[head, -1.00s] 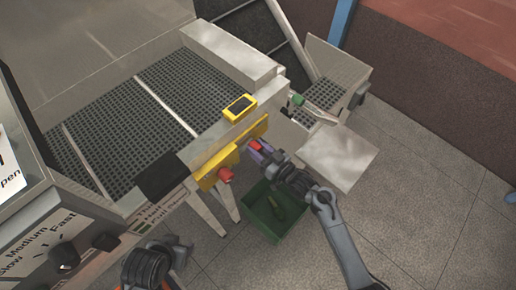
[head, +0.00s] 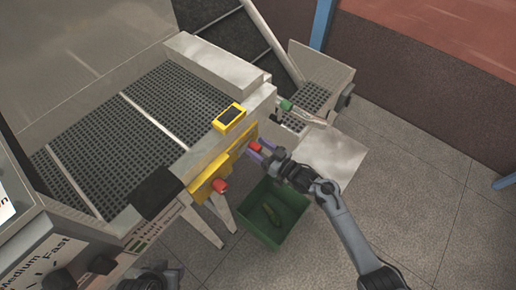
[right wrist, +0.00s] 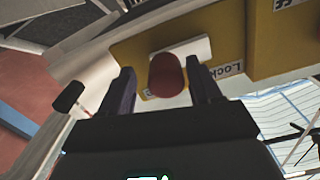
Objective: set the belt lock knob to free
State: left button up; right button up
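The belt lock knob is a red knob (right wrist: 166,75) on a white plate on the yellow panel, beside a label reading "Lock". In the right wrist view it lies between the two dark fingers of my right gripper (right wrist: 160,90), with a gap on each side. The gripper is open. In the head view the same red knob (head: 254,147) sits at the right end of the yellow panel (head: 207,178), with the purple fingertips of my right gripper (head: 264,152) right at it. My left gripper is not visible; only a dark bit of the left arm shows at the bottom edge.
A second red knob (head: 219,186) sits lower left on the same panel. A yellow device (head: 229,117) lies on the machine's rim. A green bin (head: 262,238) stands on the floor below my right arm. A metal plate (head: 332,156) juts out at right.

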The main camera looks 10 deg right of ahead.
jog(key=shift+s+d, duration=0.35)
jog(key=shift+s, duration=0.15)
jog(key=v, duration=0.9)
jog(key=shift+s+d, duration=0.2)
jog(key=shift+d, duration=0.05)
